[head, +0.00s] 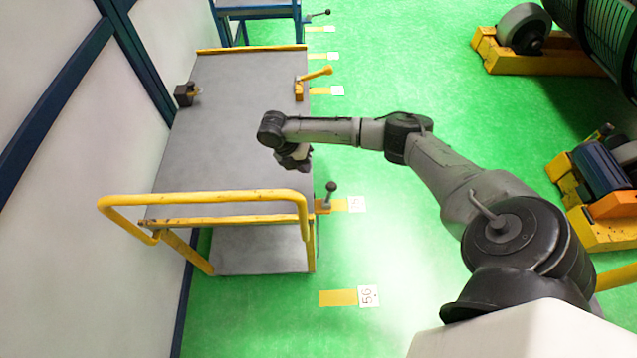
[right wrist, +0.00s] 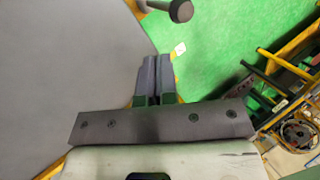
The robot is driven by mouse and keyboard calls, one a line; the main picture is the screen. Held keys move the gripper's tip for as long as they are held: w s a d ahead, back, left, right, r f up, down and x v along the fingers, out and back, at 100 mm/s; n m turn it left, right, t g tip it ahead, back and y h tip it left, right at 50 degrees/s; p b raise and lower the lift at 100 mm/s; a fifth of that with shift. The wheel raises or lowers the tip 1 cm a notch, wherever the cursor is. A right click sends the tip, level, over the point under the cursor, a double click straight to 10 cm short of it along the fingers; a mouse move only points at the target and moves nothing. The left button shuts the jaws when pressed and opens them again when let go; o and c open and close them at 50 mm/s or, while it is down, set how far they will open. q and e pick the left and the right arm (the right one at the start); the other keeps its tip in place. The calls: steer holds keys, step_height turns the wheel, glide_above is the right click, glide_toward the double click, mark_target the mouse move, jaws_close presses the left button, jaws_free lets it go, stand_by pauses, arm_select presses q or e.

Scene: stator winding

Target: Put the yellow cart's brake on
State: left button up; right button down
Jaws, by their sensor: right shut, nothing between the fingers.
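The yellow cart (head: 205,222) has a grey deck and a yellow push handle and stands along the wall in the head view. A lever with a black knob (head: 330,188) stands upright on a yellow bracket at its right side, near the handle. A dark round knob on a short stem (right wrist: 180,10) shows at the top of the right wrist view. A yellow lever (head: 315,74) sits at the far right edge of the deck. My right gripper (head: 295,160) is over the deck near its right edge, apart from both levers. Its fingers (right wrist: 157,62) are together and empty. My left gripper is out of view.
A small dark box (head: 185,94) is at the deck's left edge. A blue cart (head: 262,8) stands beyond. Yellow machine stands (head: 540,62) with rollers are at the right. The green floor (head: 400,280) beside the cart is clear, with yellow markings and white labels.

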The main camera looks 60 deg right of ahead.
steer(key=shift+f, duration=0.1)
steer(key=b+x, duration=0.1)
steer(key=x, duration=0.9)
stand_by(0.5)
